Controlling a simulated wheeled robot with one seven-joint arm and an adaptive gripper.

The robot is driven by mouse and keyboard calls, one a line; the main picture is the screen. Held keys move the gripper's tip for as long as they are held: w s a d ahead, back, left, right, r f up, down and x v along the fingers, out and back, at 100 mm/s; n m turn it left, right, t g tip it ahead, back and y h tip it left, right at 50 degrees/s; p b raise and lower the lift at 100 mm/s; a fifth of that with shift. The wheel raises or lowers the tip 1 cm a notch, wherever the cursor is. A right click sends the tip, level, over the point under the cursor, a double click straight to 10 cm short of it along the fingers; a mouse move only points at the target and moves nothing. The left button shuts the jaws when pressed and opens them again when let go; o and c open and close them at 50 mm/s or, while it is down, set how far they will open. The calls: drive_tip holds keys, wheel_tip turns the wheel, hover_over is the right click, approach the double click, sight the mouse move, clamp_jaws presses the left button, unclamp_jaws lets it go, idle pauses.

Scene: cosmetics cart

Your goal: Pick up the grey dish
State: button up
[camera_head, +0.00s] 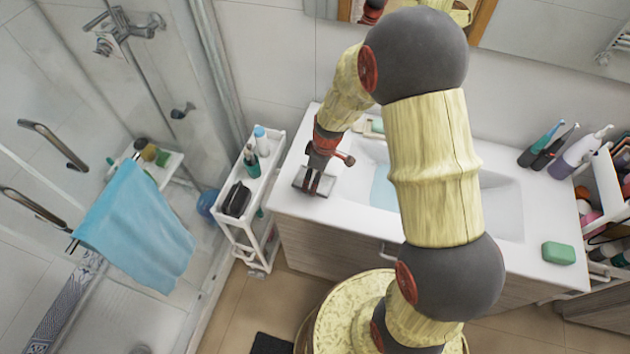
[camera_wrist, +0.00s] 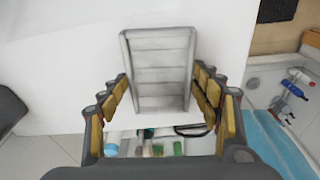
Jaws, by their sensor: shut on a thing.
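The grey dish (camera_wrist: 158,62) is a shallow rectangular tray with a raised rim and ribbed floor. In the wrist view it sits between the two fingers of my gripper (camera_wrist: 160,90), which is shut on its sides. In the head view the dish (camera_head: 304,181) shows at the left end of the white sink counter, under my gripper (camera_head: 316,180). My fingers hide part of it there. I cannot tell whether it still touches the counter.
The white counter (camera_head: 300,208) holds a basin (camera_head: 500,205), partly hidden by my arm. A green soap bar (camera_head: 558,253) lies at its right. A white cart (camera_head: 237,222) with bottles stands left of the counter. Toothbrushes and a bottle (camera_head: 578,152) stand at the back right.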

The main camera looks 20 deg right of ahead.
drive_tip(key=shift+r, duration=0.1)
drive_tip(key=shift+r, duration=0.6)
drive_tip(key=s+d+r+p, duration=0.1)
drive_tip(key=s+d+r, duration=0.3)
drive_tip(key=s+r, duration=0.7)
drive_tip(key=shift+s+d+r+p, duration=0.2)
drive_tip(key=shift+s+r+p, duration=0.1)
drive_tip(key=shift+s, duration=0.9)
drive_tip(key=o, duration=0.6)
drive_tip(key=c, duration=0.4)
drive_tip(key=shift+d, duration=0.1)
